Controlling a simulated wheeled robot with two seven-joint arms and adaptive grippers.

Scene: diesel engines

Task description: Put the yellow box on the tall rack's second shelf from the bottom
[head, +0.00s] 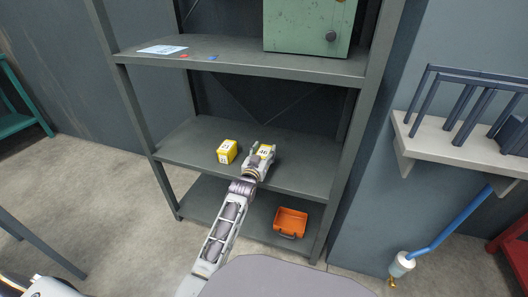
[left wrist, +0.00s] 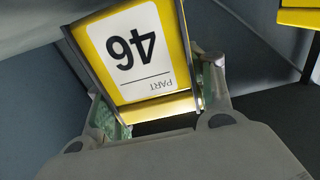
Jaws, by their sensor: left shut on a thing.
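A yellow box (head: 264,151) with a white label is in my left gripper (head: 260,159) at the tall rack (head: 138,108). In the left wrist view the yellow box (left wrist: 148,105) shows its label "PART 46" upside down, between the two fingers of my left gripper (left wrist: 160,100). The gripper is shut on it. The box is over the rack's second shelf from the bottom (head: 187,143); I cannot tell whether it touches the shelf. My right gripper is not in view.
Another yellow box (head: 227,151) stands on the same shelf just left of the gripper. An orange bin (head: 291,222) is on the bottom shelf. The shelf above holds a green metal case (head: 305,28) and papers (head: 162,49). A wall ledge (head: 455,140) is at right.

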